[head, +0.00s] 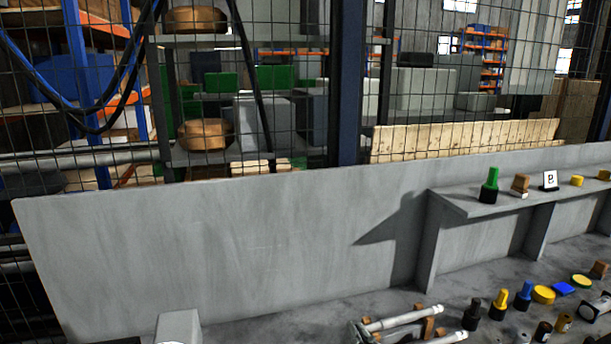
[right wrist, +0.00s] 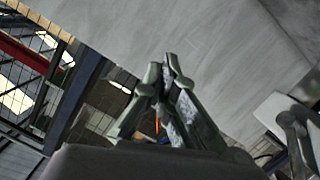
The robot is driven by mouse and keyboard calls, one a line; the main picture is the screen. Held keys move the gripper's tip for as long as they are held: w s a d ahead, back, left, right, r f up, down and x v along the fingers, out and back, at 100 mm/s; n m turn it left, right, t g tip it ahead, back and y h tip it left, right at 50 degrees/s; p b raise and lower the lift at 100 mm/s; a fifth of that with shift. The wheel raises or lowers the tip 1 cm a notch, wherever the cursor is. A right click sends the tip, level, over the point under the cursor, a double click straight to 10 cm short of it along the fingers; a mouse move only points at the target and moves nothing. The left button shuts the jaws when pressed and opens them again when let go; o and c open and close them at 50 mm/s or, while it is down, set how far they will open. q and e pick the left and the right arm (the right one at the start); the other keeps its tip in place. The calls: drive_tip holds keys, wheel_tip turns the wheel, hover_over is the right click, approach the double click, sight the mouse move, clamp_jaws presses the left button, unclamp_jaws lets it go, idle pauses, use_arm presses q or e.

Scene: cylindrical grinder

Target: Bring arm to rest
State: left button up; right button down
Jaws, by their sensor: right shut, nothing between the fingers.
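My right gripper (right wrist: 168,62) shows in the right wrist view. Its two grey-green fingers lean together and their tips meet, with nothing held between them. The grey panel surface fills the background behind the fingertips. I cannot clearly make out this gripper in the head view. My left gripper is not clearly in view.
In the head view a long grey panel (head: 230,240) stands at the back of the worktop. White rods (head: 402,319) lie on brown blocks at bottom centre. A green-topped part (head: 490,185) stands on the shelf (head: 455,203), with several small parts below. Wire fencing and storage racks stand behind.

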drive_tip(key=s+d+f+m+g+h, duration=0.1)
drive_tip(key=s+d+f+m+g, duration=0.15)
drive_tip(key=s+f, duration=0.35)
drive_tip(key=s+d+f+m+g+h, duration=0.1)
drive_tip(key=s+d+f+g, duration=0.35)
drive_tip(key=f, duration=0.45)
drive_tip(key=s+d+f+m+g, duration=0.1)
drive_tip(key=s+d+f+g, duration=0.15)
drive_tip(key=s, duration=0.55)
drive_tip(key=s+d+f+g, duration=0.1)
drive_tip(key=s+f+g, duration=0.25)
drive_tip(key=s, duration=0.35)
wheel_tip(320, 180, down, 29)
drive_tip(key=s+b, duration=0.1)
drive_tip(key=b, duration=0.1)
drive_tip(key=s+d+f+g+h+b, duration=0.1)
drive_tip(key=s+d+f+b, duration=0.1)
drive_tip(key=s+f, duration=1.5)
drive_tip(key=shift+s+d+f+g, duration=0.15)
drive_tip(key=shift+d+f+g, duration=0.15)
drive_tip(key=shift+d+f, duration=0.4)
drive_tip(key=shift+a+f, duration=0.1)
drive_tip(key=shift+a, duration=0.05)
